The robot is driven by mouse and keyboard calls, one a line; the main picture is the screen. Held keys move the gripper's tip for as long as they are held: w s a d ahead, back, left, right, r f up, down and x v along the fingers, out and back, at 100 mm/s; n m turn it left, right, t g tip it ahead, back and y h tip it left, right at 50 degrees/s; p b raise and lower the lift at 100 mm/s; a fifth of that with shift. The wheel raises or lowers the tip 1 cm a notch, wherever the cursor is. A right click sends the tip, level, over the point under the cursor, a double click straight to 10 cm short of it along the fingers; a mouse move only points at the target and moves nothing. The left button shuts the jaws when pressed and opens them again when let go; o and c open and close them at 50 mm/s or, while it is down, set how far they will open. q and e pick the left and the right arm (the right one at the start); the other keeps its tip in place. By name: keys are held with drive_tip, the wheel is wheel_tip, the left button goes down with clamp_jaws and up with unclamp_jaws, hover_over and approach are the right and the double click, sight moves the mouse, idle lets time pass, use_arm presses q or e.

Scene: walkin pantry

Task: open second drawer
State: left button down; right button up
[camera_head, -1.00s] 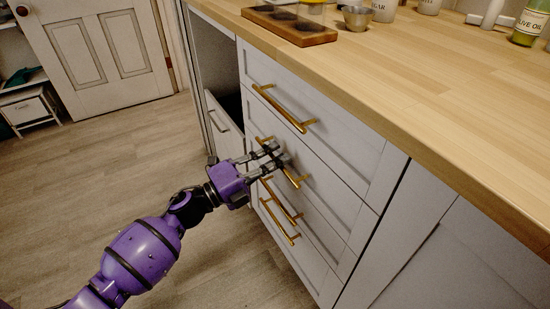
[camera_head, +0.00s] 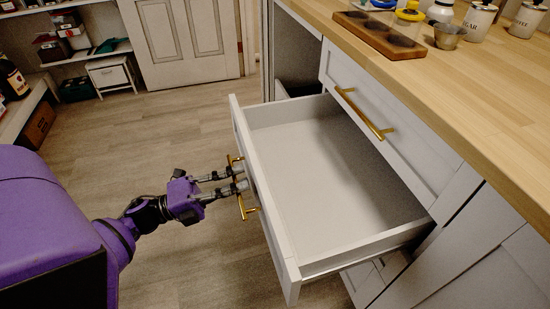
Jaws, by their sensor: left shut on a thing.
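The second drawer (camera_head: 325,185) stands pulled far out of the white cabinet, and its inside looks empty. Its brass handle (camera_head: 243,205) is on the front panel, facing left. My left gripper (camera_head: 238,179) is at this handle, its fingers shut on the bar, which they partly hide. The top drawer (camera_head: 390,130) above is closed, with its own brass handle (camera_head: 362,112). My right gripper is not in view.
The wooden countertop (camera_head: 480,110) carries a wooden tray (camera_head: 385,38), a metal bowl (camera_head: 448,36) and several jars. Bare wooden floor (camera_head: 170,260) lies left of the drawer. Shelves and a white door (camera_head: 185,38) stand at the back.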

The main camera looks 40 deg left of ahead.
use_arm(q)
drive_tip(key=r+v, duration=0.3)
drive_tip(key=v, duration=1.4)
drive_tip(key=shift+s+a+r, duration=0.15)
drive_tip(key=shift+s+a, duration=0.05)
drive_tip(key=shift+s, duration=0.05)
drive_tip(key=c, duration=1.8)
unclamp_jaws()
drive_tip(key=shift+c, duration=0.2)
drive_tip(key=v, duration=1.2)
